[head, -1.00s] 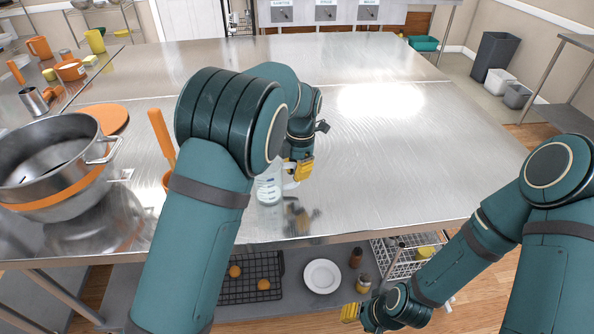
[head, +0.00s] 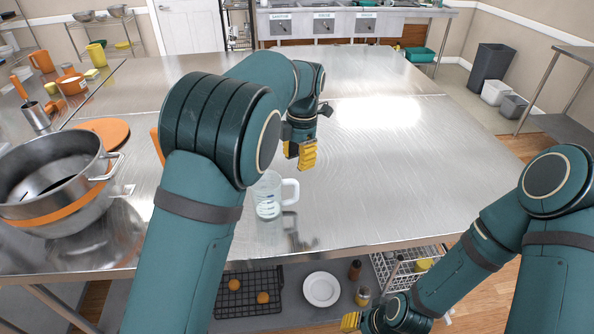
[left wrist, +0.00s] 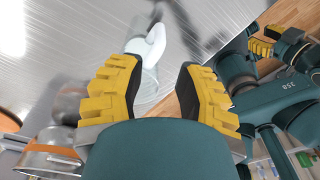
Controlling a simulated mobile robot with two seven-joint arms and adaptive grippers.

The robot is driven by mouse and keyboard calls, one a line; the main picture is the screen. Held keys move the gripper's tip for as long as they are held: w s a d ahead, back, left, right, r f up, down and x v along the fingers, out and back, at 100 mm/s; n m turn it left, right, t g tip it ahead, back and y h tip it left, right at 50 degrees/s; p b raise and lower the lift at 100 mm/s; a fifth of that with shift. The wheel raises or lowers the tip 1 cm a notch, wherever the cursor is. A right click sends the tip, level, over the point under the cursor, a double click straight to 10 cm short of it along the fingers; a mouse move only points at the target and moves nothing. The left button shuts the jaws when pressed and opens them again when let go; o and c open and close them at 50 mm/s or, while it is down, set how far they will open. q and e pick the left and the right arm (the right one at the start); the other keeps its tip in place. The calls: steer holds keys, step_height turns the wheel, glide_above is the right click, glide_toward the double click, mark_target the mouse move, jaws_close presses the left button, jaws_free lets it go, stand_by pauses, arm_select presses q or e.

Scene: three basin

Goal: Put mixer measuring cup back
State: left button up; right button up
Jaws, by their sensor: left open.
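A clear measuring cup with a white handle (head: 268,208) stands upright on the steel table (head: 380,190), near its front edge. My left gripper (head: 302,158) is open and empty, above and beyond the cup, apart from it. In the left wrist view the cup (left wrist: 147,62) shows beyond the two yellow fingers of my left gripper (left wrist: 160,88), with nothing between them. My right gripper (head: 350,322) hangs low in front of the table, only partly in view. No mixer can be made out.
A large steel pot with an orange band (head: 50,205) stands at the left, near an orange round board (head: 104,131). More kitchenware crowds the far left. The table's middle and right are clear. A shelf below holds a white plate (head: 321,289) and a black rack (head: 248,300).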

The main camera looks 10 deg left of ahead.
arm_select(q)
steer(key=shift+w+d+r, duration=0.1)
steer(key=shift+w+r, duration=0.05)
steer(key=shift+r, duration=1.2)
